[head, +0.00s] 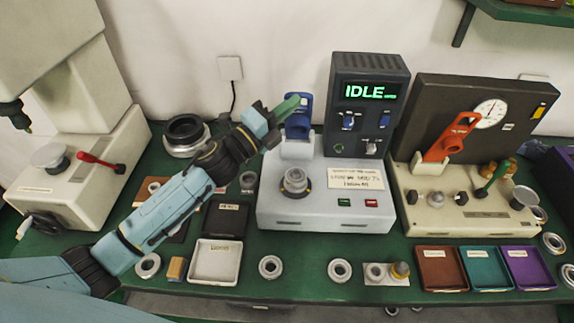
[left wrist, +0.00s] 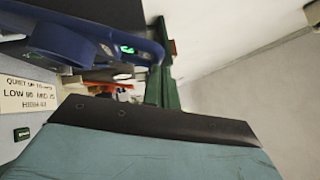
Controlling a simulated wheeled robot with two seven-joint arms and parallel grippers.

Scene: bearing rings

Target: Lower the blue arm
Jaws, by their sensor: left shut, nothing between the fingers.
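The blue arm (head: 299,124) stands raised at the back of a light grey machine (head: 268,212) in the middle of the bench. A bearing ring (head: 295,182) sits on the machine's round seat below it. My left gripper (head: 294,103) is shut and empty, its green fingers at the upper left of the blue arm. I cannot tell whether they touch it. In the left wrist view the blue arm (left wrist: 85,38) lies close beside the green fingers (left wrist: 163,85). My right gripper is not in view.
A dark display box (head: 369,75) reading IDLE stands behind the machine. A beige machine with a red-orange lever (head: 449,140) is at right. A white press with a red lever (head: 98,162) is at left. Loose rings and trays (head: 215,261) line the front.

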